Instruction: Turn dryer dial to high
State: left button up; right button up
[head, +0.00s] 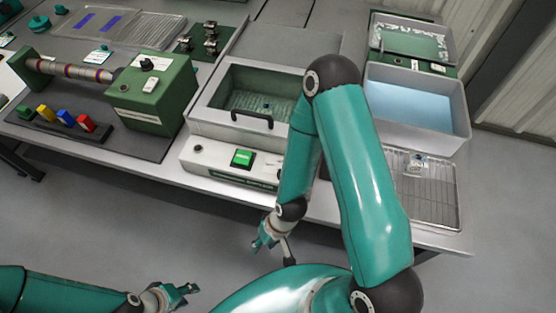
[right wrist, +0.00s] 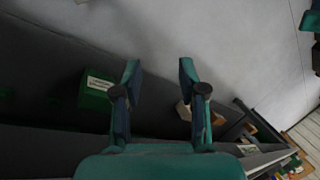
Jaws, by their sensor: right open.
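A light grey box-shaped unit, seemingly the dryer (head: 205,122), stands mid-bench in the head view, with a dark handle and a mesh floor inside. Its sloped front panel (head: 215,157) has a green button (head: 242,158) and a small dark knob (head: 198,148) at the left. My right arm hides the panel's right end, so I cannot tell a dial or its setting there. My right gripper (head: 262,240) is open and empty in front of the bench, below the panel; its spread fingers show in the right wrist view (right wrist: 158,72). My left gripper (head: 180,293) is low, away from the bench; its opening is unclear.
A green box with a black knob (head: 147,65) stands left, beside coloured blocks (head: 68,119). A grey basin (head: 418,135) and wire rack (head: 432,190) are at the right. Floor in front is clear. The right wrist view shows a labelled green box (right wrist: 97,88).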

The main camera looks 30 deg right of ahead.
jog(key=shift+o, duration=1.1)
jog(key=shift+r, duration=0.15)
jog(key=shift+o, duration=0.7)
jog(key=w+d+r+n+p, duration=0.1)
jog(key=w+r+n+p, duration=0.3)
jog(key=r, duration=0.6)
jog(key=shift+w+d+r+n+p, duration=0.2)
jog(key=shift+w+r+n+p, duration=0.15)
jog(key=shift+n+p, duration=0.55)
jog(key=w+d+r+n+h, duration=0.2)
jog(key=d+r+n, duration=0.4)
jog(key=r+n, duration=0.45)
jog(key=w+d+r+n+h, duration=0.2)
jog(key=d+r+n, duration=0.45)
jog(key=r, duration=0.65)
jog(key=shift+n+g, duration=0.3)
jog(key=shift+n, duration=0.1)
jog(key=f, duration=1)
jog(key=a+f, duration=0.1)
jog(key=f, duration=0.5)
jog(key=shift+f, duration=0.1)
jog(key=shift+c, duration=0.4)
